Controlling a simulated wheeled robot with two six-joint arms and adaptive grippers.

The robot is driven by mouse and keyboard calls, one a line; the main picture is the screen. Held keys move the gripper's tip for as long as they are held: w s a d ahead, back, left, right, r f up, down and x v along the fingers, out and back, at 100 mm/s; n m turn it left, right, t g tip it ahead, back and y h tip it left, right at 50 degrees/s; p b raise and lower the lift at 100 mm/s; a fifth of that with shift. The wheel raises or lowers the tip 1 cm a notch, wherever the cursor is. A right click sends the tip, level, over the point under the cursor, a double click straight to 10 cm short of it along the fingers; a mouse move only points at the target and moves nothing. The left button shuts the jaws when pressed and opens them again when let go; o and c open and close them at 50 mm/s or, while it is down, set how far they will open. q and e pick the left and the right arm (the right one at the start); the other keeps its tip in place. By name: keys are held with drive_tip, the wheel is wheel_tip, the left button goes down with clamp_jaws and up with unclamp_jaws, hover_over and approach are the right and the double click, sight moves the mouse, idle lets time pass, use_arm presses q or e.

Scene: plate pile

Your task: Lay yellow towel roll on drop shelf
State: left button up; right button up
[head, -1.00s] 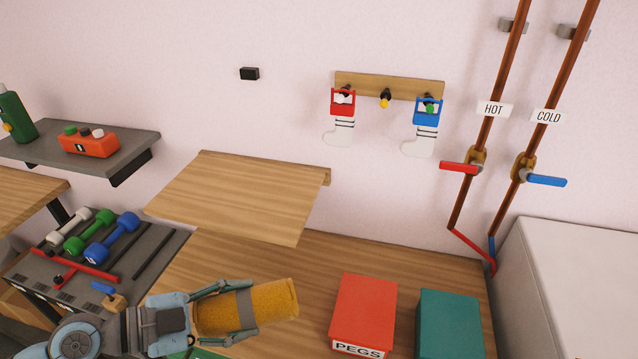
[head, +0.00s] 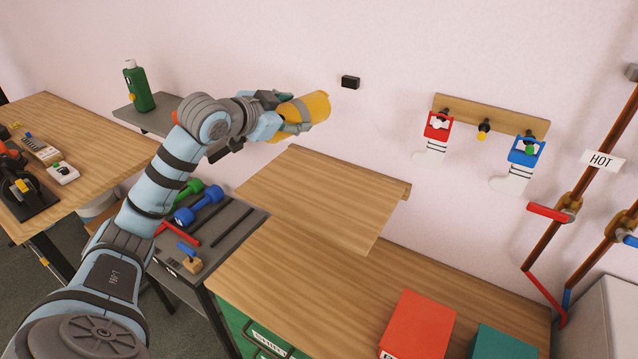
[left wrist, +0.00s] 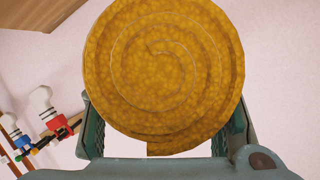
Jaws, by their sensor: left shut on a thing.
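The yellow towel roll (head: 308,110) is held up in the air by my left gripper (head: 292,122), above and behind the back left corner of the drop shelf in the head view. In the left wrist view the spiral end of the roll (left wrist: 160,70) fills the middle, with a green-grey finger on each side. My right gripper is not in view.
A red PEGS box (head: 418,325) and a teal box (head: 505,342) stand on the counter (head: 275,275). A grey wall shelf (head: 150,115) with a green bottle (head: 138,88) is at the left. Stockings (head: 430,150) hang on a peg rail (head: 492,117). Dumbbells (head: 200,205) lie on a grey rack.

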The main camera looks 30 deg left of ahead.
use_arm(q)
drive_tip(key=a+r+n+y, duration=0.3)
drive_tip(key=a, duration=0.2)
drive_tip(key=shift+g, duration=0.3)
drive_tip(key=f, duration=1.8)
drive_tip(key=shift+w+d+f, duration=0.15)
drive_tip(key=shift+d+f, duration=0.15)
drive_tip(key=o, duration=1.4)
